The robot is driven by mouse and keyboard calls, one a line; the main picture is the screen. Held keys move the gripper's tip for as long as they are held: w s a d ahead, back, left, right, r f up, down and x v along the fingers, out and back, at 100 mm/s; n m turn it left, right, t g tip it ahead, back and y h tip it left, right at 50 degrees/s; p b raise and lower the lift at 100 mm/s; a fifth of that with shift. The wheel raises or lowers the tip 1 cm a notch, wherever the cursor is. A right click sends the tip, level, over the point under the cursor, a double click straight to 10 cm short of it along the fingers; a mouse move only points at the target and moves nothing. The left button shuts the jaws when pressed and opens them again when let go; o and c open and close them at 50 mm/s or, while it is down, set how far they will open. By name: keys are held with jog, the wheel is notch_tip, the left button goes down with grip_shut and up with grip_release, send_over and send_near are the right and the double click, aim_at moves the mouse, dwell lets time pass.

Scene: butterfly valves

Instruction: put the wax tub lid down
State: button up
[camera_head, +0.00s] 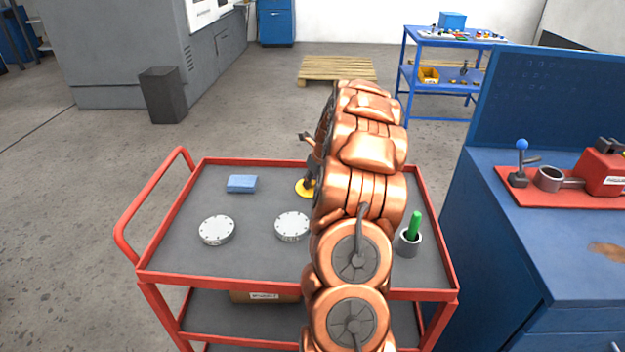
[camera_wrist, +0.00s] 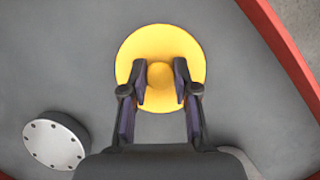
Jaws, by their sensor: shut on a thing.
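The wax tub lid is a yellow disc with a round knob; it shows in the wrist view (camera_wrist: 160,42) and partly in the head view (camera_head: 303,188), behind my arm. My gripper (camera_wrist: 160,85) is shut on the lid's knob, one finger on each side. In the head view my gripper (camera_head: 309,172) is mostly hidden behind the arm. The lid is at or close over the grey top of the red cart (camera_head: 190,265); I cannot tell whether it touches. The wax tub is not clearly visible.
Two grey bolted discs, a left one (camera_head: 217,230) and a right one (camera_head: 292,226), lie on the cart. A blue block (camera_head: 242,183) is at the back left. A grey cup (camera_head: 409,243) with a green-handled thing stands at the right. The cart's left middle is clear.

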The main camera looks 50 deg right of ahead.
jog(key=shift+f, duration=0.1)
jog(key=o, duration=0.8)
jog(key=shift+o, duration=0.2)
jog(key=b+v, duration=0.1)
jog(key=v, duration=1.1)
jog(key=shift+b, duration=0.4)
